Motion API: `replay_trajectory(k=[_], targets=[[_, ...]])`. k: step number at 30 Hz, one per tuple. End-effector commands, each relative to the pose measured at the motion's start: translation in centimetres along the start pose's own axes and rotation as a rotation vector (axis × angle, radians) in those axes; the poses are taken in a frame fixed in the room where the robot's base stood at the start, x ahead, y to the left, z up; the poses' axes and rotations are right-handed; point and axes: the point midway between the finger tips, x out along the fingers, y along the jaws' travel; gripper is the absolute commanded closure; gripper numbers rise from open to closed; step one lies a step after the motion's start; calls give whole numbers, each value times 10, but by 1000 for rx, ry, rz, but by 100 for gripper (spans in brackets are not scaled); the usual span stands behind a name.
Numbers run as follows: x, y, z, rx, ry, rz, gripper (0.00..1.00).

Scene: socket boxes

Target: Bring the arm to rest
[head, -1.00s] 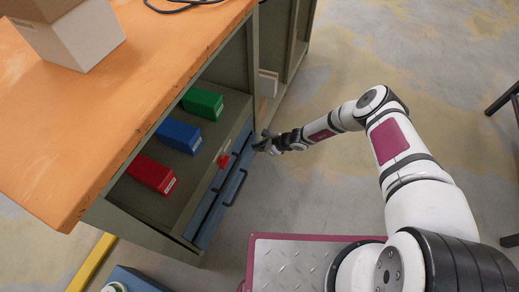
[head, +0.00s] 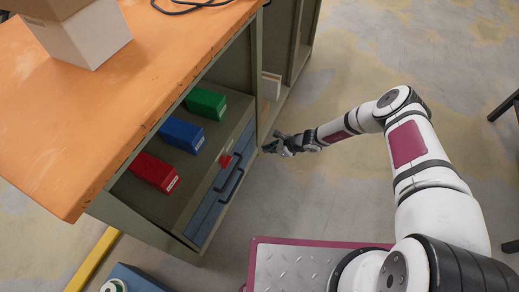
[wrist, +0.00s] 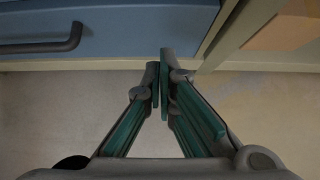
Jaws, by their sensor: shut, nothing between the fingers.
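My gripper (head: 268,146) is at the end of my outstretched arm, low in front of the workbench's open shelf side, close to the corner post. In the wrist view, my gripper (wrist: 160,80) has its fingertips together with nothing between them. The wrist view shows the blue drawer front (wrist: 120,18) with its dark handle (wrist: 40,42) ahead and to the left. The fingers appear apart from the drawer.
On the shelf stand a red box (head: 154,172), a blue box (head: 181,135) and a green box (head: 206,102). The orange bench top (head: 60,120) holds cartons (head: 85,40).

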Motion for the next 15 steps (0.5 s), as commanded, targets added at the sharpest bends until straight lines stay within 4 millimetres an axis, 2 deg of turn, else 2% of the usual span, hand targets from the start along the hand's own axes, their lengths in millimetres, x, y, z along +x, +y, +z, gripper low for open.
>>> replay_trajectory(k=[1,6,10,15], targets=[[-16,0,1,3,1,-1,100],[-45,0,0,2,3,-1,100],[-59,0,-1,1,3,0,100],[-65,0,-2,1,3,0,100]])
